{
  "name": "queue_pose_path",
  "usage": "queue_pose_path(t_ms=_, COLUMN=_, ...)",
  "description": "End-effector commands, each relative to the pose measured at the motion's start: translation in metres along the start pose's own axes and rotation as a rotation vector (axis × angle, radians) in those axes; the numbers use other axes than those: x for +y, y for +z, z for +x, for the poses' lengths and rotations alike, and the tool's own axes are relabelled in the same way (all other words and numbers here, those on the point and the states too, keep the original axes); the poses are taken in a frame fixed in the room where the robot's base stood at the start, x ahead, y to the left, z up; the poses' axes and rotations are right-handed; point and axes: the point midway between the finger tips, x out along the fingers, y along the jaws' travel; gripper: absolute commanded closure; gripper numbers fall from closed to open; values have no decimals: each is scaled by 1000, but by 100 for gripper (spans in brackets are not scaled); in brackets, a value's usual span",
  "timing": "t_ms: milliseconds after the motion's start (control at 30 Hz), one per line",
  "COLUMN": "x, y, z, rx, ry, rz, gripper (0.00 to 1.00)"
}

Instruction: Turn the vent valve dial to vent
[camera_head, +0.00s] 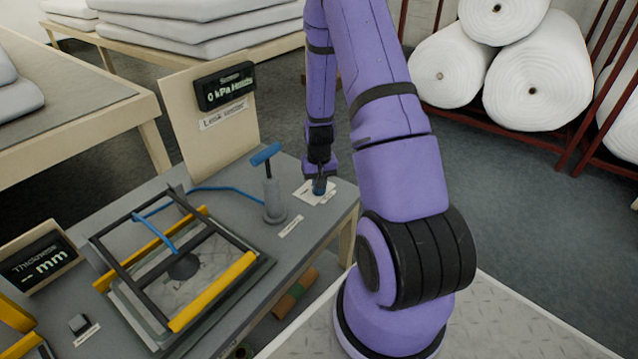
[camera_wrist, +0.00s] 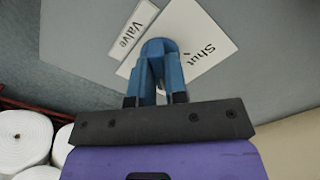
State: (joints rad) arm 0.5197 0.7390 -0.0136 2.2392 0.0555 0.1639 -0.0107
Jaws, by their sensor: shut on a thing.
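The blue vent valve dial (camera_wrist: 158,48) sits on a white plate (camera_wrist: 207,30) on the grey bench. The word "Shut" shows on the plate to the right of the dial, and a "Valve" label (camera_wrist: 131,30) lies at upper left. My gripper (camera_wrist: 157,92) is shut on the dial from above, its two fingers along the dial's sides. In the head view my gripper (camera_head: 319,172) hangs down over the dial (camera_head: 319,187) at the bench's right end. The "Vent" marking is not visible; my gripper and the dial may cover it.
A hand pump with a blue handle (camera_head: 266,155) stands left of the dial, with a blue hose to a framed fixture (camera_head: 180,265). A display (camera_head: 224,86) reads 0 kPa on a board behind. White rolls (camera_head: 537,82) lie on a red rack at right.

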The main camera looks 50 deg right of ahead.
Motion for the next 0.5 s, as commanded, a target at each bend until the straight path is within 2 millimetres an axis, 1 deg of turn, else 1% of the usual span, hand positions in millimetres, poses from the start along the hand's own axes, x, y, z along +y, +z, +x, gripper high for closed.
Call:
queue_pose_path(t_ms=133, x=0, y=-1, z=0, rx=2, ry=0, rz=2, gripper=100)
queue_pose_path(t_ms=167, x=0, y=-1, z=0, rx=2, ry=0, rz=2, gripper=82)
queue_pose_path(t_ms=200, x=0, y=-1, z=0, rx=2, ry=0, rz=2, gripper=72)
queue_pose_path(t_ms=233, x=0, y=-1, z=0, rx=2, ry=0, rz=2, gripper=66)
queue_pose_path(t_ms=267, x=0, y=-1, z=0, rx=2, ry=0, rz=2, gripper=61)
queue_pose_path(t_ms=500, x=0, y=0, z=0, rx=1, ry=0, rz=1, gripper=61)
